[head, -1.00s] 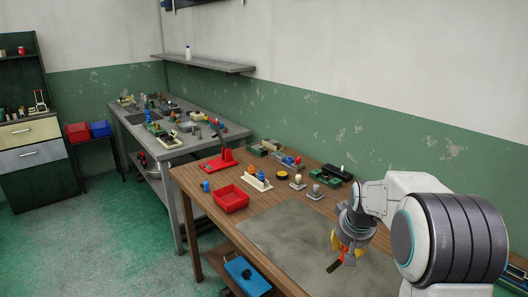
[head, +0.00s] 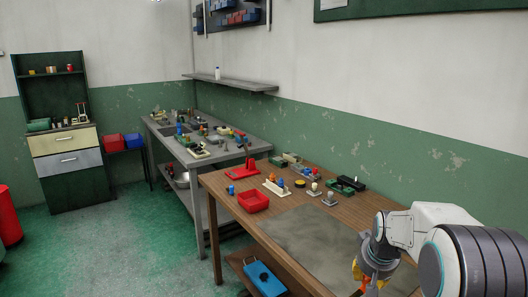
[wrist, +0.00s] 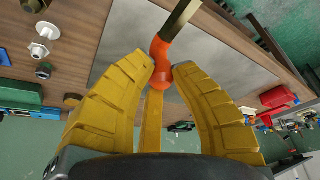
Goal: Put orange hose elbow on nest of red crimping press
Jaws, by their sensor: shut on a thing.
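My gripper (wrist: 163,78) is shut on the orange hose elbow (wrist: 161,48), which sits between the tips of its yellow fingers. A dark, brass-edged straight piece (wrist: 180,18) runs out from the elbow's far end. In the head view my gripper (head: 365,274) is low at the right, over the near side of the wooden bench, and the elbow is mostly hidden or cut off there. The red crimping press (head: 243,170) stands at the bench's far left end, with a dark upright lever. It is well away from my gripper. Its nest is too small to make out.
A red bin (head: 254,202) stands in front of the press. A cream rack (head: 276,187), a black-and-yellow disc (head: 299,184) and grey fittings (head: 329,198) line the back. A grey mat (head: 320,240) lies bare. A grey bench (head: 215,158) stands beyond.

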